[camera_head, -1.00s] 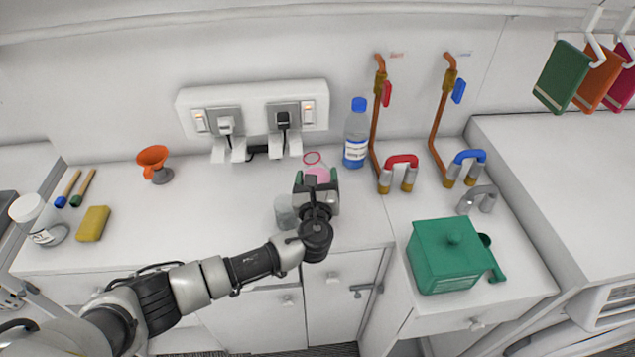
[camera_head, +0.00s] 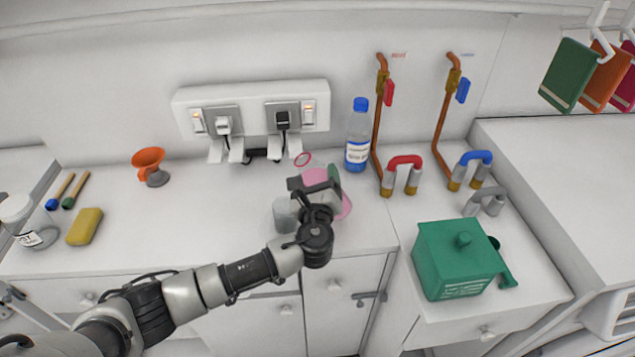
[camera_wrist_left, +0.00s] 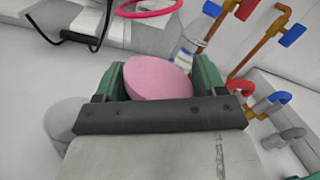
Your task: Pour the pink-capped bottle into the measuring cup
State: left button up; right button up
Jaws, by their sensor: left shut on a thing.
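My left gripper (camera_head: 325,182) is shut on a pink thing (camera_head: 345,207), which I take to be the pink-capped bottle. In the left wrist view a rounded pink surface (camera_wrist_left: 158,78) sits between the green fingers (camera_wrist_left: 160,82); the rest of the bottle is hidden. I cannot tell whether the bottle touches the cup. My right gripper is not in view.
A blue-capped bottle (camera_head: 358,135) stands close behind to the right. A pink ring (camera_head: 302,159) is behind the gripper, below the socket panel (camera_head: 250,95). Taps (camera_head: 402,175) and a green box (camera_head: 455,260) are at right. The counter left of the cup is clear up to the sponge (camera_head: 85,226).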

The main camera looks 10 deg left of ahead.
pick_arm(q)
jog(key=shift+f+n+b, duration=0.3)
jog(key=shift+n+b, duration=0.8)
jog(key=shift+b, duration=0.5)
jog(key=shift+w+d+f+n+t+y+b, duration=0.1)
jog(key=shift+d+f+n+t+y+b, duration=0.15)
jog(key=shift+n+b, duration=0.6)
jog(key=shift+w+d+f+n+t+y+b, duration=0.15)
jog(key=shift+d+f+n+b, duration=0.2)
jog(key=shift+b, duration=1)
jog(key=shift+d+f+n+y+b, duration=0.15)
jog(key=shift+f+n+b, duration=0.25)
jog(key=shift+n+b, duration=0.55)
jog(key=shift+d+f+n+y+b, duration=0.15)
jog(key=shift+f+n+b, duration=0.3)
jog(key=shift+b, duration=1)
jog(key=shift+d+f+n+b, duration=0.15)
jog(key=shift+f+n+b, duration=0.95)
jog(key=shift+b, duration=1.3)
jog(key=shift+r+n+y+b, duration=0.35)
jog(key=shift+n+y+b, duration=0.05)
jog(key=shift+n, duration=0.3)
jog(key=shift+r, duration=0.1)
jog(key=shift+n+b, duration=0.4)
jog(key=shift+n, duration=0.1)
jog(key=shift+r+n+y+b, duration=0.3)
jog(key=shift+r+n+b, duration=0.2)
jog(key=shift+n, duration=0.3)
